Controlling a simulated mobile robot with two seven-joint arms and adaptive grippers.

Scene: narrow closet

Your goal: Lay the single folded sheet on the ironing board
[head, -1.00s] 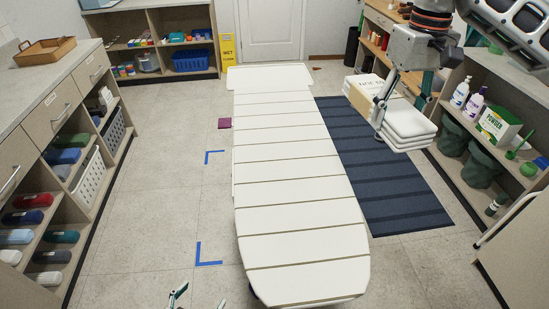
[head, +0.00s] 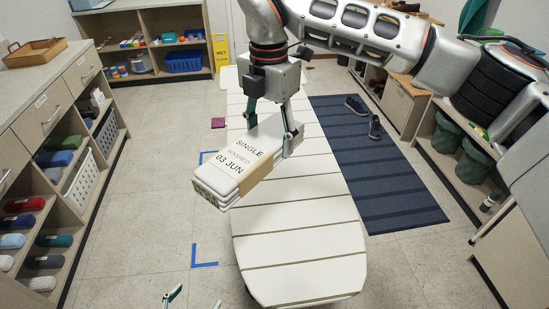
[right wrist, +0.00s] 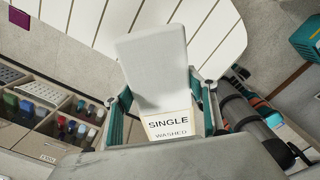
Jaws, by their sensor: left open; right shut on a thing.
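The folded sheet (head: 212,180) is white, with a tan band whose label reads "SINGLE WASHED 03 JUN". My right gripper (head: 270,135) is shut on it and holds it over the left side of the ironing board, apparently above its surface. In the right wrist view the sheet (right wrist: 153,70) sits between the fingers of my right gripper (right wrist: 168,108). The ironing board (head: 300,245) is long, white and slatted, and its middle is partly hidden by the sheet and gripper. My left gripper (head: 190,301) is open and empty at the bottom edge of the head view.
A drawer and shelf unit (head: 50,110) lines the left side, with a wooden tray (head: 35,52) on top. A dark blue mat (head: 375,170) with shoes (head: 368,115) lies right of the board. A yellow floor sign (head: 221,52) stands at the back.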

